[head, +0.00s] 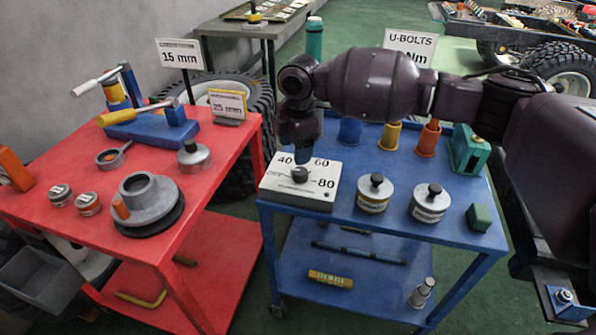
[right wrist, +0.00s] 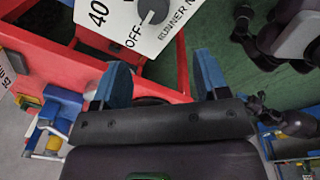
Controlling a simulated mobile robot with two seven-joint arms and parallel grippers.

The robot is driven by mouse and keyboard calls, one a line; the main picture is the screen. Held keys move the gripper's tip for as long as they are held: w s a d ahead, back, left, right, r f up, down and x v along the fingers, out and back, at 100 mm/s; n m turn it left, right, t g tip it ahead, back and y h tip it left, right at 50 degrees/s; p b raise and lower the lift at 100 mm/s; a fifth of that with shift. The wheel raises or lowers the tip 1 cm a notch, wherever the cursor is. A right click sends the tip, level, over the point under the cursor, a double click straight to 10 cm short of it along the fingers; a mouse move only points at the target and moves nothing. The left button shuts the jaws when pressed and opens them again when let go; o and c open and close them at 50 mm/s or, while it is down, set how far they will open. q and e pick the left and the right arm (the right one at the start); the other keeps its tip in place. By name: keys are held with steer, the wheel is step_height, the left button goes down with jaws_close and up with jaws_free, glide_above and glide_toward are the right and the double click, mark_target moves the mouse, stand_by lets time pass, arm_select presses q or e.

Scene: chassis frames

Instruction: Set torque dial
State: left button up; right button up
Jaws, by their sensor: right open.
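The panel shows 40, 60 and 80 around the knob. In the right wrist view the dark knob (right wrist: 153,11) sits at the top edge, with 40 and OFF printed nearby. My right gripper (head: 300,154) hangs just above and behind the knob, pointing down. Its two blue fingers (right wrist: 160,76) stand apart with nothing between them. The knob's exact setting is unclear. My left gripper is not in view.
The blue cart (head: 377,222) also bears two silver-topped jars (head: 374,195), a green block (head: 479,217) and upright coloured cups (head: 390,136). A red cart (head: 75,220) stands left with a blue vise (head: 150,128) and grey parts. A U-BOLTS sign (head: 409,45) stands behind my arm.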

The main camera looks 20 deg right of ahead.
mark_target(301, 171)
steer(key=shift+h, duration=0.3)
steer(key=f+b, duration=0.1)
steer(key=f, duration=0.1)
steer(key=d+f, duration=0.1)
steer(key=f, duration=0.2)
steer(key=w+d+f+b, duration=0.1)
steer(key=f, duration=0.1)
steer(key=shift+w+f+b, duration=0.1)
steer(key=shift+f+b, duration=0.2)
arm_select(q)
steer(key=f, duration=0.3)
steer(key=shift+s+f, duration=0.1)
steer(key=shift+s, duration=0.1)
arm_select(e)
steer(key=shift+f, duration=0.4)
steer(key=shift+c, duration=0.5)
